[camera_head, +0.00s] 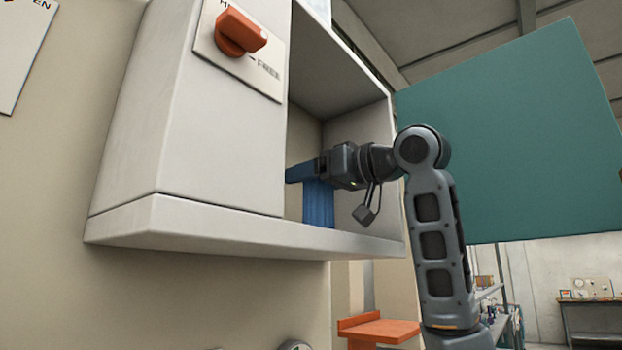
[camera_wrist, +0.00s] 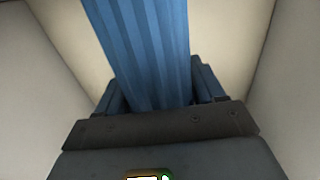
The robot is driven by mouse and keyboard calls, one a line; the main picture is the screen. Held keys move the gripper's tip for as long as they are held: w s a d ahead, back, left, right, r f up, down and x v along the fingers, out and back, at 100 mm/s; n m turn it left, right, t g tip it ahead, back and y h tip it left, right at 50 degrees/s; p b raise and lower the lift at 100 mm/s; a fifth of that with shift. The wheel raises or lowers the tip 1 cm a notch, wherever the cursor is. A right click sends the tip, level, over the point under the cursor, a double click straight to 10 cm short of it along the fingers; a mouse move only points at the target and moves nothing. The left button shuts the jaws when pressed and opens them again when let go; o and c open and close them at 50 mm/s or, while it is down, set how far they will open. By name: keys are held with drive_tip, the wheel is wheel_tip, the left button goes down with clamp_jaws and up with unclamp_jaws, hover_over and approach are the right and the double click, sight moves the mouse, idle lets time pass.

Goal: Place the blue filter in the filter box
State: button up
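The blue filter (camera_head: 319,203) is a ribbed blue block standing inside the open filter box (camera_head: 300,240). My gripper (camera_head: 303,171) reaches into the box from the right, at the filter's upper part. In the wrist view the filter (camera_wrist: 145,50) runs from the top of the picture down between the two blue fingers of my gripper (camera_wrist: 155,88). The fingers sit close against both sides of it. The filter's lower end is hidden in the wrist view, and its contact with the box floor is unclear.
An orange knob (camera_head: 240,32) sits on the box's front panel. A large teal panel (camera_head: 510,135) stands to the right behind my arm. An orange ledge (camera_head: 378,328) is below the box.

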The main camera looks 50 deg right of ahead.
drive_tip(key=o, duration=0.4)
drive_tip(key=s+b, duration=0.1)
drive_tip(key=s, duration=0.3)
drive_tip(key=s+b, duration=0.1)
drive_tip(key=s, duration=0.3)
drive_tip(key=s+b, duration=0.1)
drive_tip(key=s, duration=0.3)
drive_tip(key=shift+d+r, duration=0.15)
drive_tip(key=shift+d, duration=0.1)
